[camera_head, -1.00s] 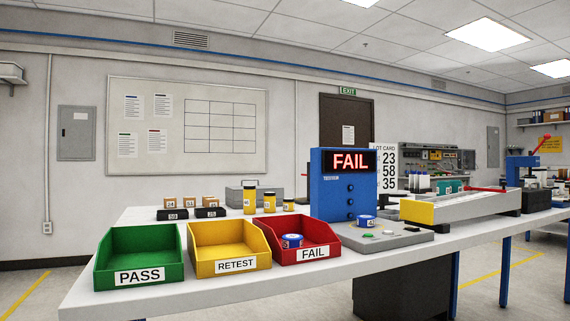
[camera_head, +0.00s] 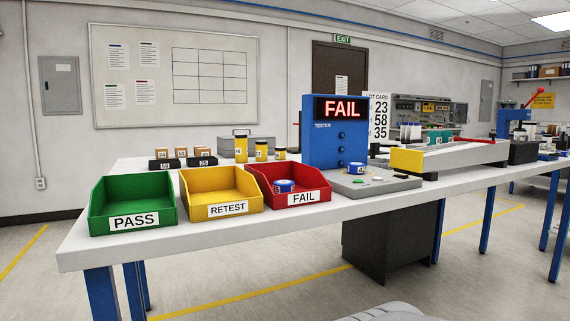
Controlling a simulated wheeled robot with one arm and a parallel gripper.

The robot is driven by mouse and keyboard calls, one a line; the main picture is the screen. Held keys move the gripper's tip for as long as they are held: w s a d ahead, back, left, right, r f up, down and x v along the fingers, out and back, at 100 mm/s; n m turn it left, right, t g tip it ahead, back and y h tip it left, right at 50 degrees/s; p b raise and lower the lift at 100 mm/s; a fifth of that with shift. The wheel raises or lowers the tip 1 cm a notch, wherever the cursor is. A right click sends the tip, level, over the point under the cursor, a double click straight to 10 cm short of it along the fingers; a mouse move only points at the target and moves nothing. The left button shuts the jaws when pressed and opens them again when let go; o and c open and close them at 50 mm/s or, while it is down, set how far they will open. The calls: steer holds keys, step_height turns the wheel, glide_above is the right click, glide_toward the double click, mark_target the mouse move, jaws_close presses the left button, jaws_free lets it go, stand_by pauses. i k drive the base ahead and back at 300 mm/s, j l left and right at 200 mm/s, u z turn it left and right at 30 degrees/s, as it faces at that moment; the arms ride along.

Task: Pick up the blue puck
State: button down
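A blue puck (camera_head: 358,169) with a white label lies on the grey plate (camera_head: 400,184) in front of the blue tester (camera_head: 335,146). The tester's screen reads FAIL in red. A second blue puck (camera_head: 284,186) with a white label sits inside the red FAIL bin (camera_head: 318,197). My gripper is not in view, so whether it is open or shut does not show.
A green PASS bin (camera_head: 134,222) and a yellow RETEST bin (camera_head: 228,210) stand left of the red bin on the white table (camera_head: 75,257). Yellow and black jars and small boxes stand behind. A chute-like conveyor (camera_head: 450,155) is to the right. Floor shows in front.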

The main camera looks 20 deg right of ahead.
mark_target(354, 167)
steer(key=l+z, duration=0.3)
steer(key=l, duration=1.4)
steer(key=k, duration=0.05)
